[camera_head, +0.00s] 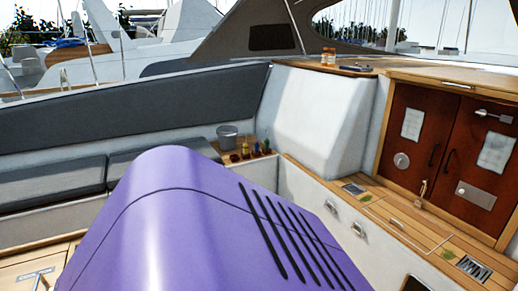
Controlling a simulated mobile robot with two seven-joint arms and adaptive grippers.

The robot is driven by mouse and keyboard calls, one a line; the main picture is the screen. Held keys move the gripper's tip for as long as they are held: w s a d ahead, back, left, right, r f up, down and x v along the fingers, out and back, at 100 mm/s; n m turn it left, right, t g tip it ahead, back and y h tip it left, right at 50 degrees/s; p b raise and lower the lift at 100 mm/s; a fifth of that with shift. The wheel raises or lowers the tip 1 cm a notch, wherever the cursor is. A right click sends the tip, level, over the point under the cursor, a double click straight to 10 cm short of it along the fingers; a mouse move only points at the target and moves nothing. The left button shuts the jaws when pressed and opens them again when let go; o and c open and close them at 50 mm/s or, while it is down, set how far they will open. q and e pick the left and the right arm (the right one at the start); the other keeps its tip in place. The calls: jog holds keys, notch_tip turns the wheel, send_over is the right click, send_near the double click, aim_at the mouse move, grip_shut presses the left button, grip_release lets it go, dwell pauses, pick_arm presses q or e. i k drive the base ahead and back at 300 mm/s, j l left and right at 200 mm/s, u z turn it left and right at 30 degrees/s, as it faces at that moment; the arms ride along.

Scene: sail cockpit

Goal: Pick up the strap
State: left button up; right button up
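I cannot make out a strap for certain in the head view. A small tan fitting (423,190) hangs low where the two brown doors meet; it is too small to tell what it is. Neither of my grippers is in view. My large purple body part fills the lower middle and hides much of the cockpit floor and benches behind it.
A grey bucket (227,137) and several small coloured items (246,151) stand on a wooden ledge. Brown doors (408,130) are shut at the right. Dark cushions (55,183) line the left bench. Orange-and-white containers (328,57) stand on the deck above.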

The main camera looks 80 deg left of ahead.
aim_at(257, 144)
jog(key=i+j+u, duration=0.1)
jog(key=i+u, duration=0.65)
jog(key=i+l+u, duration=0.1)
jog(key=i+u, duration=0.3)
jog(key=i+j+u, duration=0.1)
jog(key=i+u, duration=0.2)
jog(key=u, duration=0.2)
jog(key=i+u, duration=0.45)
jog(key=i+l+u, duration=0.2)
jog(key=u, duration=0.3)
jog(key=i+j+u, duration=0.3)
jog(key=i+u, duration=0.25)
jog(key=i, duration=0.3)
jog(key=i+j+u, duration=0.15)
jog(key=i+u, duration=0.15)
jog(key=i+z, duration=0.2)
jog(key=i, duration=0.45)
jog(key=i+j+z, duration=0.15)
jog(key=i, duration=0.45)
jog(key=u, duration=5.8)
